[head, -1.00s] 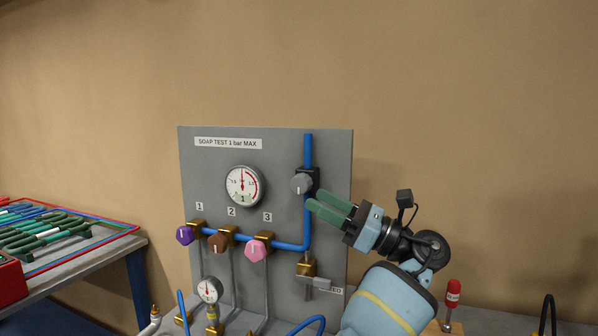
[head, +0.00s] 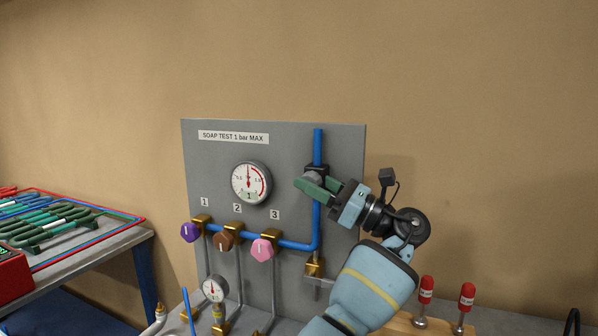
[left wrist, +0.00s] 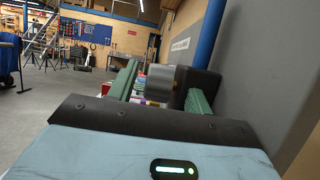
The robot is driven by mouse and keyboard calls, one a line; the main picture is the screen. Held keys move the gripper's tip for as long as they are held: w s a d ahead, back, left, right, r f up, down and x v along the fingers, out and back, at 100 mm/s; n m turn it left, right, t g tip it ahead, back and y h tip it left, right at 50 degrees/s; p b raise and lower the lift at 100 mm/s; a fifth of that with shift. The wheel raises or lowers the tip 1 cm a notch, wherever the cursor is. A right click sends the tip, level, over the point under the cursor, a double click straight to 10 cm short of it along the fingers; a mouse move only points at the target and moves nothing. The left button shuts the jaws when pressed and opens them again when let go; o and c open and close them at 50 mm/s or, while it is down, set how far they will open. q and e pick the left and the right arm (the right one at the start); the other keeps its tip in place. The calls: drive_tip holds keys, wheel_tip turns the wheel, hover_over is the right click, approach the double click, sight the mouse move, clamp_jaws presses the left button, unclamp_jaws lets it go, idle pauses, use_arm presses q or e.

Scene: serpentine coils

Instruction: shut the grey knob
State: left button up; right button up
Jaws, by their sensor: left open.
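The grey knob (head: 314,176) sits on a black valve body on the blue vertical pipe (head: 318,146), at the upper right of the grey panel. My left gripper (head: 316,186) is open, with its green fingers at the knob and partly covering it. In the left wrist view the knob (left wrist: 160,82) stands between the two green fingers (left wrist: 162,92), one on each side. A gap shows on the left; I cannot tell whether the right finger touches it. The knob's pointer mark is hidden. My right gripper is not in view.
The panel (head: 215,160) carries a round gauge (head: 251,182) and purple (head: 190,232), brown (head: 224,240) and pink (head: 262,250) knobs. A smaller gauge (head: 213,289) stands below. Two red-capped pieces (head: 426,290) stand at the right. A table with green coils (head: 60,224) is at the left.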

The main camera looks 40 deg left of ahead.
use_arm(q)
drive_tip(key=shift+x, duration=1.4)
drive_tip(key=shift+c, duration=0.3)
drive_tip(key=shift+p, duration=0.3)
drive_tip(key=c, duration=0.9)
